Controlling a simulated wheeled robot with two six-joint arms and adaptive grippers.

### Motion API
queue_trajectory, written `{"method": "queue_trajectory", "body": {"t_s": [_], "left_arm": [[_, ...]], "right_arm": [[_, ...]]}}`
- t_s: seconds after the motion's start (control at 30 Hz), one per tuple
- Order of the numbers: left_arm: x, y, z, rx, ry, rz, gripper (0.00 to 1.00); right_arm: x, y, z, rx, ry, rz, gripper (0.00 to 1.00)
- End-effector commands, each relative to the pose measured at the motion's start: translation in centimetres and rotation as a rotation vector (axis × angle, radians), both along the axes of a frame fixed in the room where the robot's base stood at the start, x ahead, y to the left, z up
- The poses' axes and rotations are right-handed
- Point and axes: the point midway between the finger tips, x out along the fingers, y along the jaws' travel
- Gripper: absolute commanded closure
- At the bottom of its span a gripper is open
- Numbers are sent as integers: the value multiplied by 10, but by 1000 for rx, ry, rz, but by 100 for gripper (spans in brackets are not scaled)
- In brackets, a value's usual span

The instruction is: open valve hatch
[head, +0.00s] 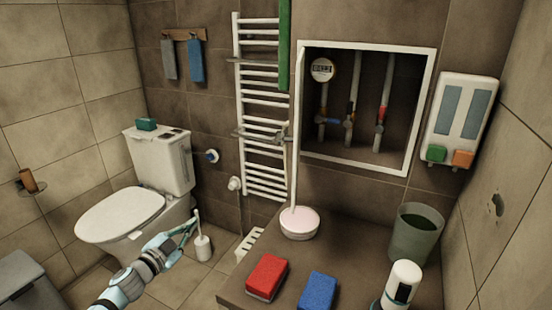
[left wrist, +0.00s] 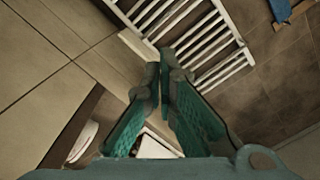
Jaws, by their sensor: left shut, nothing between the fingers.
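The valve hatch is a white-framed recess (head: 423,110) in the back wall. Its door (head: 297,130) is swung out and shows almost edge-on at the left side of the frame. Inside are a round meter (head: 322,69) and vertical pipes with red and blue valve handles. My left gripper (head: 193,222) is low at the left, in front of the toilet and well away from the hatch door. In the left wrist view its green fingers (left wrist: 163,65) are together with nothing between them. My right gripper is not in view.
A white towel rail (head: 240,95) stands left of the hatch. Below the hatch, a brown counter (head: 335,262) holds a pink-topped round dish (head: 299,222), a red sponge (head: 266,277), a blue sponge (head: 317,291), a bin (head: 415,235) and a white dispenser (head: 401,285).

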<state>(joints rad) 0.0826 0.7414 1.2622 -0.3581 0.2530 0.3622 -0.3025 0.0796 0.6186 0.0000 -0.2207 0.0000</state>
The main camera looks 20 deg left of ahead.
Motion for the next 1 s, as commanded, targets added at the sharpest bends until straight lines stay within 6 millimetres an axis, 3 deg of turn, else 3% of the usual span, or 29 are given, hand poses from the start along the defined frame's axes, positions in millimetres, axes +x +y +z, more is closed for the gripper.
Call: {"method": "queue_trajectory", "body": {"t_s": [0.03, 0.1, 0.17, 0.2, 0.23, 0.3, 0.43, 0.57, 1.0], "left_arm": [[15, -14, 83, 109, -135, -118, 100], [10, -56, 195, 292, -300, -319, 100], [-14, -101, 266, 471, -393, -490, 100], [-36, -130, 300, 600, -427, -597, 100], [-54, -151, 316, 697, -438, -671, 100], [-93, -187, 335, 901, -422, -807, 100], [-124, -210, 336, 1076, -367, -904, 100], [-121, -217, 338, 1087, -360, -913, 100], [-91, -256, 336, 1074, -373, -909, 100]], "right_arm": [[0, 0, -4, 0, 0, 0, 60], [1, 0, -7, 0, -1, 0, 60], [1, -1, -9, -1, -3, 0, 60], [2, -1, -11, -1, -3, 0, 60], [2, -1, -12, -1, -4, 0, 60], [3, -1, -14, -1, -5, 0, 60], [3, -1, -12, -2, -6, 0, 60], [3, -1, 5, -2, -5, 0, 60], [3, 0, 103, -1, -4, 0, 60]]}}
